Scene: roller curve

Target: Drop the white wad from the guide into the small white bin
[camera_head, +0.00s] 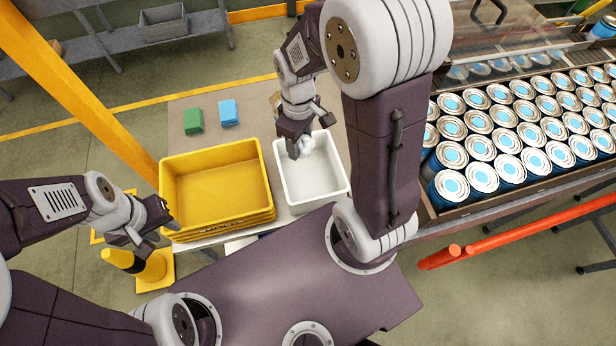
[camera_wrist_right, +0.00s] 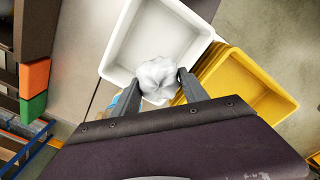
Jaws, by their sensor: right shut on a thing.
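The white wad (camera_head: 305,146) is a crumpled lump held between the fingers of my right gripper (camera_head: 299,146). In the right wrist view the wad (camera_wrist_right: 157,80) sits between the two fingertips, over the white bin (camera_wrist_right: 125,62). In the head view the small white bin (camera_head: 318,204) stands on the table, with its inside looking empty. The wad shows over the bin's far part; its exact height above the floor of the bin cannot be told. My left gripper (camera_head: 146,236) is at the left, apart from the wad, with its fingers spread. The guide cannot be made out clearly.
A stack of yellow trays (camera_head: 216,183) stands left of the white bin. A green block (camera_head: 193,121) and a blue block (camera_head: 228,112) lie behind it. Rows of cans (camera_head: 482,178) fill the conveyor at right. A yellow and black post (camera_head: 152,266) stands below my left gripper.

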